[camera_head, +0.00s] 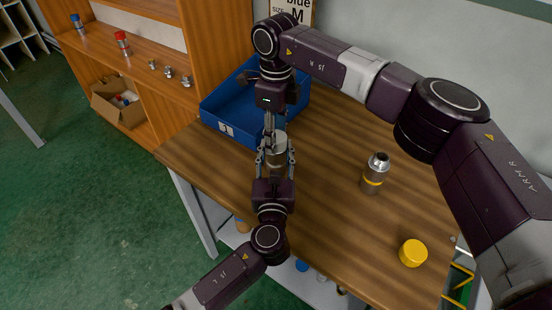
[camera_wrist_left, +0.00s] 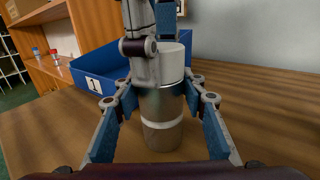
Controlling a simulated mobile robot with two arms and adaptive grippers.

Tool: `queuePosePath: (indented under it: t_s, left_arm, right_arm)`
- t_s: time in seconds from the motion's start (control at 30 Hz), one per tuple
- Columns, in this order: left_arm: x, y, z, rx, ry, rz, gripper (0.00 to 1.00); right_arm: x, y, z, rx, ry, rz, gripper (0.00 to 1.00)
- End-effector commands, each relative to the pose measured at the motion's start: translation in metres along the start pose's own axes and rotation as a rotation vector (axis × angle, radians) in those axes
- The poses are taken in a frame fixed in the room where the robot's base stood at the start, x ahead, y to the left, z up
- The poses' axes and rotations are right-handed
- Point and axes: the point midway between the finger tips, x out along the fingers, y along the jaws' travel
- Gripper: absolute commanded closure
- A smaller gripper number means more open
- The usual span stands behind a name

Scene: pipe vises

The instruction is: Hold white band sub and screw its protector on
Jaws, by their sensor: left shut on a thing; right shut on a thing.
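The white band sub (camera_wrist_left: 162,135) is a metal cylinder with a white band, upright between the fingers of my left gripper (camera_wrist_left: 162,118). In the head view the sub (camera_head: 279,155) stands over the table, with my left gripper (camera_head: 276,164) shut on it from the near side. The white protector (camera_wrist_left: 172,62) sits at the sub's top end, with no clear gap. My right gripper (camera_head: 270,126) comes down from above and is shut on the protector; its fingers hide part of it. How deep the protector is threaded cannot be told.
A yellow-banded sub (camera_head: 376,170) stands on the wooden table (camera_head: 335,215) to the right, and a yellow protector (camera_head: 413,253) lies near the right edge. A blue tray (camera_head: 222,107) is behind my grippers. A shelf (camera_head: 140,75) at left holds blue-topped, red-topped and small metal parts.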

Motion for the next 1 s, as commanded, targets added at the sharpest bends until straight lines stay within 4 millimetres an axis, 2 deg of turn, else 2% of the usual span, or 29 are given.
queuePosePath:
  t_s: [0.03, 0.07, 0.23, 0.5, 0.63, 0.77, 1.0]
  left_arm:
    - [0.000, 0.000, 0.000, 0.000, 0.001, 0.000, 1.00]
    - [0.000, 0.000, 0.000, 0.000, 0.001, 0.000, 1.00]
    - [0.000, 0.000, 0.000, 0.000, 0.001, 0.000, 1.00]
    - [0.000, 0.000, 0.000, 0.000, 0.001, 0.000, 1.00]
    - [0.000, 0.000, 0.000, 0.000, 0.001, 0.000, 1.00]
    - [0.000, 0.000, 0.000, 0.000, 0.001, 0.000, 1.00]
    - [0.000, 0.000, 0.000, 0.000, 0.001, 0.000, 1.00]
  right_arm:
    - [0.000, -0.001, 0.000, 0.000, -0.001, -0.002, 0.90]
    - [0.000, -0.001, 0.000, 0.000, -0.001, -0.002, 0.59]
    - [0.000, -0.001, 0.000, -0.001, -0.001, -0.001, 0.41]
    - [-0.001, 0.000, 0.000, -0.002, 0.000, -0.001, 0.41]
    - [-0.010, -0.001, 0.000, -0.002, -0.001, -0.002, 0.41]
    - [-0.033, -0.001, 0.001, -0.002, -0.003, -0.003, 0.41]
    - [-0.084, -0.001, 0.001, -0.001, -0.002, -0.004, 0.41]
